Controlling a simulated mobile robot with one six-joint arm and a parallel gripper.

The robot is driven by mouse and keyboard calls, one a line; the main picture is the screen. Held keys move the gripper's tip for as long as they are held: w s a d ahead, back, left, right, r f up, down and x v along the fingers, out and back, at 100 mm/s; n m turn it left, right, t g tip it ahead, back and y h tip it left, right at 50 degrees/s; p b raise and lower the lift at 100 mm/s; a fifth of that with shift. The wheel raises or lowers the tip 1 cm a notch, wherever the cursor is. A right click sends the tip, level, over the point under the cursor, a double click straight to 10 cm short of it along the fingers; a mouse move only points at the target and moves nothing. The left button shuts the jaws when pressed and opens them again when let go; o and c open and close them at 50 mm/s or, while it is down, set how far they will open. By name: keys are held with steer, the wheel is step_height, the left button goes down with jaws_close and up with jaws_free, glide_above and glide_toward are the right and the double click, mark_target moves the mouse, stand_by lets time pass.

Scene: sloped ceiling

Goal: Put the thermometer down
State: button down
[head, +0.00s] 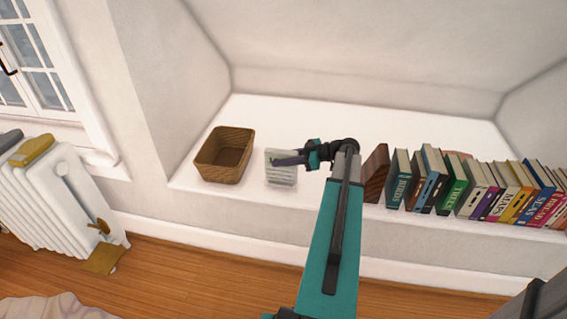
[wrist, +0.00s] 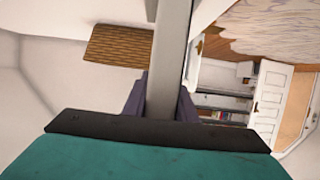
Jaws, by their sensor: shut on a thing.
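The thermometer looks like a pale flat panel with rows of lines in the head view (head: 282,177). In the wrist view it shows edge-on as a grey slab (wrist: 173,50) between the fingers. The fingers also show in the wrist view (wrist: 162,102). The panel is upright over the white ledge (head: 330,118), near its front edge. I cannot tell whether its lower edge touches the ledge. The fingers hide part of its face.
A woven basket (head: 212,173) stands on the ledge just left of the panel; it also shows in the wrist view (wrist: 118,46). A brown wooden block (head: 375,174) and a row of books (head: 455,183) stand to the right. The ledge behind the panel is clear.

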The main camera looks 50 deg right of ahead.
steer(key=shift+f, duration=0.85)
steer(key=shift+f, duration=0.15)
steer(key=c, duration=1.4)
jaws_free()
steer(key=shift+c, duration=0.2)
steer(key=shift+r, duration=0.2)
steer(key=v, duration=0.7)
steer(key=shift+s+d+p, duration=0.15)
steer(key=shift+s+p, duration=0.05)
steer(key=shift+p, duration=0.15)
steer(key=shift+r, duration=0.15)
